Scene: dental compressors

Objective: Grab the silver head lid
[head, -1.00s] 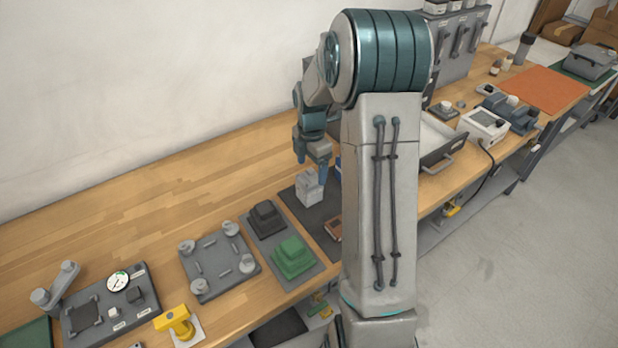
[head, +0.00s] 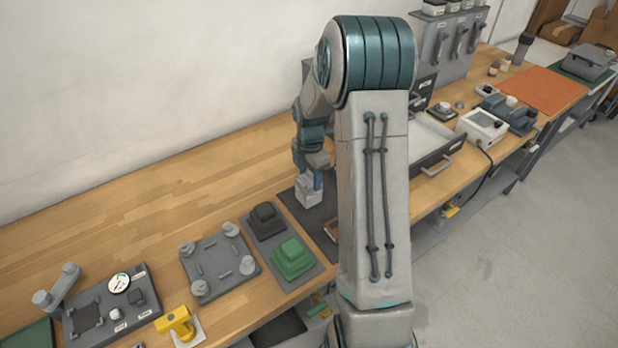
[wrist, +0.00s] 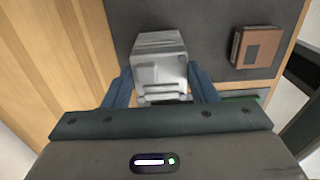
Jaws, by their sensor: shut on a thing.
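The silver head lid (head: 308,191) is a small blocky light-grey piece at the dark mat, left of my arm in the head view. It also shows in the wrist view (wrist: 160,62), between the two blue fingers. My gripper (head: 310,178) points down over it and is shut on it, with one finger at each side in the wrist view (wrist: 160,88). I cannot tell whether the lid rests on the mat or is slightly above it. My arm hides part of the mat in the head view.
A reddish-brown block (wrist: 257,46) lies on the dark mat (wrist: 212,22). A tray with a black stepped block (head: 265,217) and a green stepped block (head: 292,257) is at the left. A grey plate with posts (head: 220,268) stands beyond it. The wooden bench (head: 150,200) is clear toward the wall.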

